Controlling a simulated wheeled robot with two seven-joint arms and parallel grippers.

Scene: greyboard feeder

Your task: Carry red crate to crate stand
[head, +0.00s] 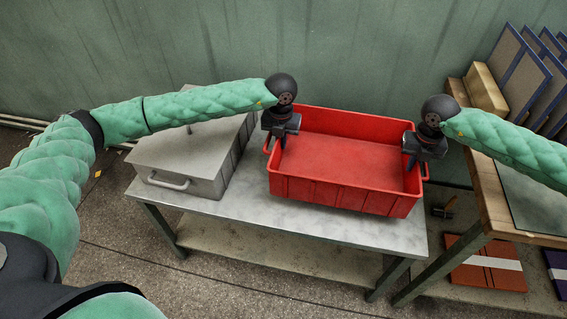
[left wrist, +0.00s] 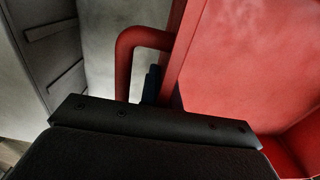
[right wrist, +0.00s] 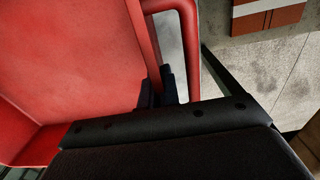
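The red crate (head: 345,160) is an open, empty tray with a loop handle at each end. It sits level over the right part of a grey metal table (head: 240,208); I see no clear gap under it. My left gripper (head: 270,146) is at its left end, fingers pointing down across the rim beside the left handle (left wrist: 125,60). My right gripper (head: 411,164) is at its right end, fingers straddling the rim beside the right handle (right wrist: 188,40). Both look closed on the rim; the fingertips are partly hidden. I cannot tell which surface is the crate stand.
A grey lidded box (head: 180,160) with a handle stands close left of the crate. A wooden bench (head: 480,190) stands at the right with blue-edged boards (head: 520,70) behind it. Orange-brown packs (head: 485,265) lie low at the right. Open floor lies in front of the table.

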